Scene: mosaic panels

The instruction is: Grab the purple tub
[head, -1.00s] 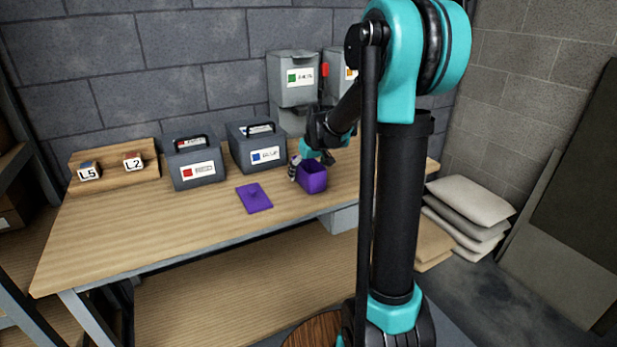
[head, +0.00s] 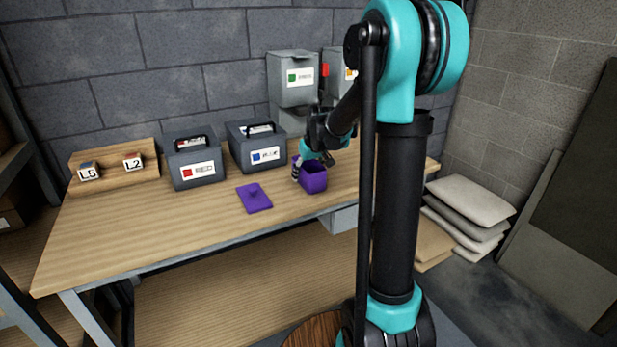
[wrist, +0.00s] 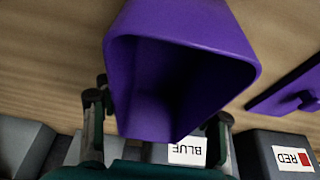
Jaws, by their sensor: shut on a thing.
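The purple tub (head: 313,179) is open-topped and stands at the right part of the workbench in the head view. In the wrist view the tub (wrist: 185,60) fills the middle, its empty inside facing the camera. My gripper (head: 312,163) is at the tub, with fingers on either side of it in the wrist view (wrist: 158,112), shut on it. Whether the tub's base touches the bench is hard to tell. The purple lid (head: 254,198) with a small knob lies flat on the bench, left of the tub; its edge shows in the wrist view (wrist: 290,90).
A red-labelled grey box (head: 195,165) and a blue-labelled grey box (head: 256,148) stand behind the lid. Grey bins (head: 291,78) hang on the wall behind. A wooden rack (head: 113,165) holds blocks marked L5 and L2. The bench (head: 150,230) is clear at front left.

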